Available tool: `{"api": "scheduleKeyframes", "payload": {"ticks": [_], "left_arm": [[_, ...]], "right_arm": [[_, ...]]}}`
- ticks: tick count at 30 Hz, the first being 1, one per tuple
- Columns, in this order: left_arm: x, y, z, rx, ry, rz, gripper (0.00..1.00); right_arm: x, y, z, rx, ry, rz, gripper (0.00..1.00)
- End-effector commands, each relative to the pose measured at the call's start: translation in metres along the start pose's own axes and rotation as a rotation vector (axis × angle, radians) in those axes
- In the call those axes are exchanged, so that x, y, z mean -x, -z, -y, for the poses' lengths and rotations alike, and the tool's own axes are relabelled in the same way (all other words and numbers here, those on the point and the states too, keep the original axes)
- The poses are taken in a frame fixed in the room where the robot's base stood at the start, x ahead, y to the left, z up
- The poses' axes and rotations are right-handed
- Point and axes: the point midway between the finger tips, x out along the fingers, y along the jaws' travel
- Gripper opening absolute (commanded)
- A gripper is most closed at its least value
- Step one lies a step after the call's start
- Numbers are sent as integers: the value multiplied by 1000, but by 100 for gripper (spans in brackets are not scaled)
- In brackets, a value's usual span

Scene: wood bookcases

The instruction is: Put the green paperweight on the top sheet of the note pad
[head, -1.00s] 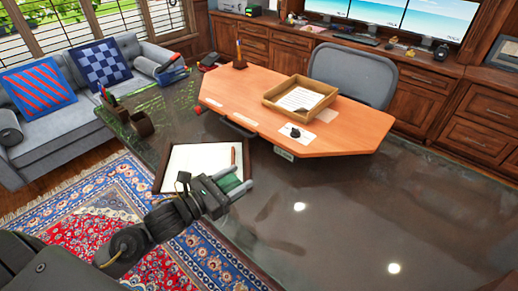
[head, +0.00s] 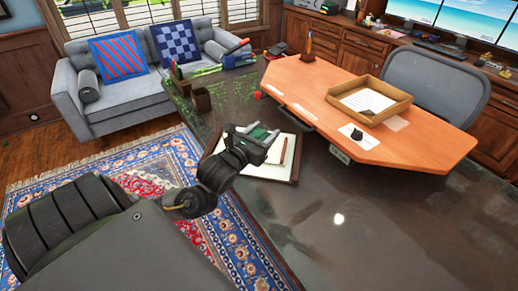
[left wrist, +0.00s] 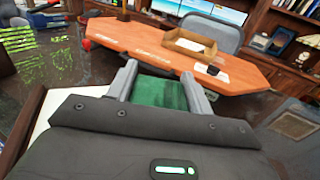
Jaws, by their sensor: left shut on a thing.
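My left gripper (head: 266,144) is shut on the green paperweight (head: 257,133); the green block (left wrist: 160,92) shows between both fingers in the left wrist view. In the head view the gripper overlaps the upper left part of the note pad (head: 272,171), a white sheet on a dark-edged base on the dark table. The gripper appears to be above the pad; the height gap cannot be told. The pad's white edge (left wrist: 52,106) shows at left in the left wrist view, mostly hidden by my gripper body. My right gripper is not in view.
A brown pencil (head: 283,150) lies on the pad. A raised orange desktop (head: 310,85) stands behind it, with a wooden tray (head: 385,113) and a small black object (head: 357,134). Brown holders (head: 200,102) stand at the table's far left.

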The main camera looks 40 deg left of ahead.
Motion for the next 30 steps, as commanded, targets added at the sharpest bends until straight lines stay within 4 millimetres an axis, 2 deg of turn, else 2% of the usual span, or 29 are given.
{"api": "scheduleKeyframes", "payload": {"ticks": [5,10,17,18,24,30], "left_arm": [[-4,0,-6,-2,-10,4,8],[-28,12,-23,-9,-13,5,8],[-76,37,-57,-5,-13,5,8],[-82,47,-60,-2,-13,3,8],[-103,80,-75,1,-11,4,8],[-111,91,-79,2,-8,5,8]], "right_arm": [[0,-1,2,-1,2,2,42],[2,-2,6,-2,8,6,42],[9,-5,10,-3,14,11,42],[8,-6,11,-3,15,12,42],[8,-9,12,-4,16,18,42],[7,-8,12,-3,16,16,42]]}}
